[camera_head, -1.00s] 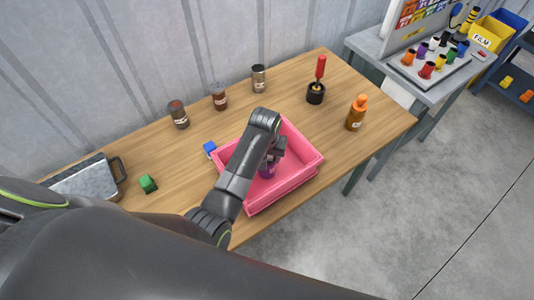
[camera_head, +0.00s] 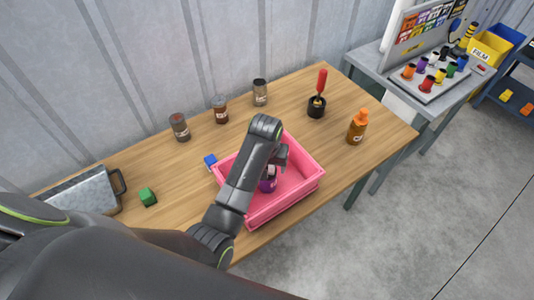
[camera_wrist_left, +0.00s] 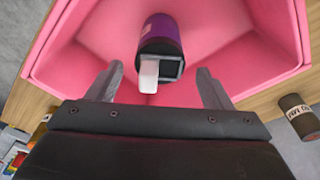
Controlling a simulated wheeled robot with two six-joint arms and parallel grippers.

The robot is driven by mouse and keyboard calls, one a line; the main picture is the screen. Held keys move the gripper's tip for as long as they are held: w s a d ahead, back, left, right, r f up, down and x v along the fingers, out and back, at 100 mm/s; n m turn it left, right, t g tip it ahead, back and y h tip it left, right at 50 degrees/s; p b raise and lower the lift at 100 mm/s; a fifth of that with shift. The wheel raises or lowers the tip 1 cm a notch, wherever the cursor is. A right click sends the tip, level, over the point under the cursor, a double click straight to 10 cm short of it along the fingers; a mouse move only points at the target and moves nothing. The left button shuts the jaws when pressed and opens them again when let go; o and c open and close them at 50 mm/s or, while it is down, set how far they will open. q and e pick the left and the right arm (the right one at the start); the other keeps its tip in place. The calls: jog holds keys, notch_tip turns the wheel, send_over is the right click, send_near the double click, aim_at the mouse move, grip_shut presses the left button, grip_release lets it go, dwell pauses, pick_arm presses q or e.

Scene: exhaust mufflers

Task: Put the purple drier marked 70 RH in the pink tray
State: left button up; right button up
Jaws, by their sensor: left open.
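The purple drier (camera_head: 268,185) is inside the pink tray (camera_head: 307,183), partly hidden by my left arm in the head view. In the left wrist view the purple drier (camera_wrist_left: 165,28) has a dark end with a white piece, and its marking is not legible. The pink tray (camera_wrist_left: 240,62) surrounds it there. My left gripper (camera_head: 279,158) is over the tray. In the left wrist view its fingers (camera_wrist_left: 158,88) are apart with nothing gripped, and the drier's end lies just beyond them. My right gripper is not in view.
Several jars stand along the back, including a brown one (camera_head: 220,109). A red-handled tool in a black holder (camera_head: 317,107) and an orange bottle (camera_head: 357,127) stand right.

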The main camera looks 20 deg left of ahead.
pick_arm(q)
jog(key=r, duration=0.2)
jog(key=r+b, duration=0.1)
jog(key=r, duration=0.3)
jog(key=shift+s+d+r, duration=0.1)
jog(key=shift+s+r, duration=0.15)
jog(key=shift+s, duration=0.15)
jog(key=r, duration=0.1)
jog(key=r+p, duration=0.1)
jog(key=shift+s+r, duration=0.3)
jog(key=shift+r, duration=0.05)
